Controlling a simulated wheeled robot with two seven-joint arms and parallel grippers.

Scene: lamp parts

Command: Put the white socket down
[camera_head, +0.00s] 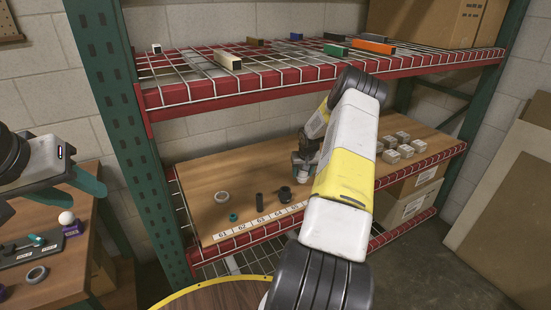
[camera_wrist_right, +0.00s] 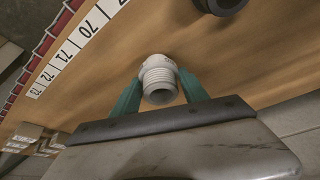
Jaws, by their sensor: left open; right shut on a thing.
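The white socket (camera_wrist_right: 158,78), a small threaded piece, shows in the right wrist view between the teal fingers of my right gripper (camera_wrist_right: 157,92). The gripper is shut on it, over the wooden shelf board (camera_wrist_right: 240,62). I cannot tell whether the socket touches the board. My left gripper (camera_head: 88,183) is open and empty at the left, above the side table (camera_head: 70,285).
On the middle shelf are a grey ring (camera_head: 222,197), a black cylinder (camera_head: 259,199), a black flanged part (camera_head: 285,195) and several pale blocks (camera_head: 398,146) at the right. Number labels (camera_head: 262,220) line its front edge. The red-edged upper shelf (camera_head: 215,92) hangs above. A green post (camera_head: 125,110) stands left.

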